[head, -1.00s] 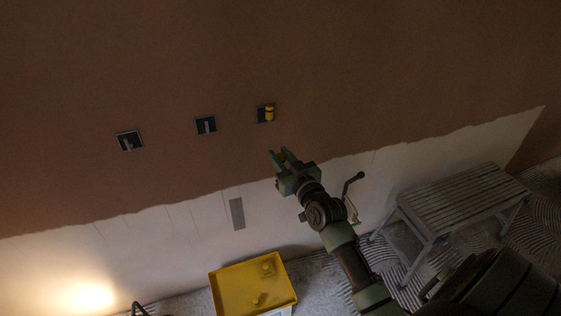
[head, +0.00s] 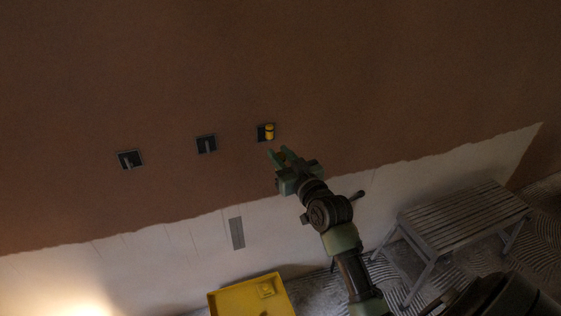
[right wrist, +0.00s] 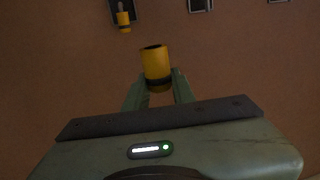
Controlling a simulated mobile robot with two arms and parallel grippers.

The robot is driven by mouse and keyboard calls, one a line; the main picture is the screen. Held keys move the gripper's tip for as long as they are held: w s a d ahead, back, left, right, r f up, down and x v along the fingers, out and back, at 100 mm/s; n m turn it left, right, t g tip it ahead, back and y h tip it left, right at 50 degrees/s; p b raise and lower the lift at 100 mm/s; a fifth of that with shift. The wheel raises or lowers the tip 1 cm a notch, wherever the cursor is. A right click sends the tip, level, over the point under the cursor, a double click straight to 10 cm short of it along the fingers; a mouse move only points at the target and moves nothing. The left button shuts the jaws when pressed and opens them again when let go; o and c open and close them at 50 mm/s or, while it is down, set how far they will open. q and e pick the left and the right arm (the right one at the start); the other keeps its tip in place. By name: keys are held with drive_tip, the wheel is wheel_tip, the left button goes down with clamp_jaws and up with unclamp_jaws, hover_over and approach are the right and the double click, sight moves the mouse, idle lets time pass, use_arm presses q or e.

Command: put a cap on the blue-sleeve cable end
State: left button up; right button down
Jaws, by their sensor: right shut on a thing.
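Three dark wall boxes sit in a row on the brown plaster in the head view: the left box (head: 130,159), the middle box (head: 206,144) and the right box (head: 265,132). Pale cable ends stick out of the left and middle boxes; I cannot make out their sleeve colours. The right box has a yellow cap (head: 269,131) on its cable end. My right gripper (head: 280,153) is just below the right box in the picture. In the right wrist view it is shut on another yellow cap (right wrist: 155,63) with a dark band, apart from the boxes. My left gripper is not in view.
A yellow tray (head: 226,300) with small yellow pieces is at the bottom. A grey slatted bench (head: 462,216) stands at the lower right. A grey strip (head: 237,233) is on the bare lower wall. The wall around the boxes is clear.

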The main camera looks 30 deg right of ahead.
sight(280, 154)
drive_tip(key=shift+r, duration=2.1)
